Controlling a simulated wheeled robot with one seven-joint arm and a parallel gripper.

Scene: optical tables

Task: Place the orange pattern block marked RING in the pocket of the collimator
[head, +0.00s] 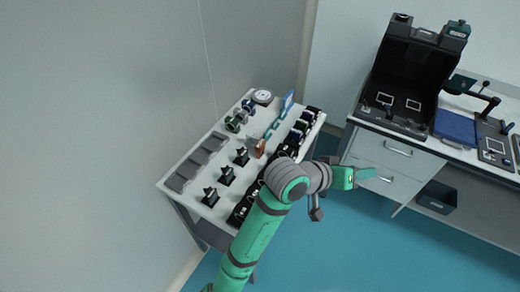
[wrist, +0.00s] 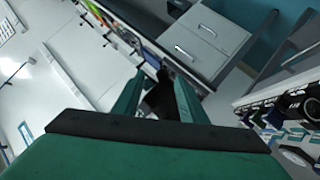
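A small orange-brown block (head: 260,148) stands upright on the white side table, left of my arm. Its marking is too small to read, so I cannot confirm that it says RING. A tall black instrument (head: 408,70) stands on the right bench. I cannot tell whether it is the collimator, and no pocket is clear. My gripper (head: 366,174) is in front of the bench drawers, well to the right of the block. In the wrist view its two green fingers (wrist: 161,80) stand apart. A dark shape shows between them, and its nature is unclear.
The side table (head: 183,160) carries grey trays (head: 200,160), several black holders (head: 227,175) and a crowded row along its right edge, partly behind my arm. The right bench holds a blue case (head: 455,128). A dark bin (head: 437,196) sits below it. Blue floor separates the tables.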

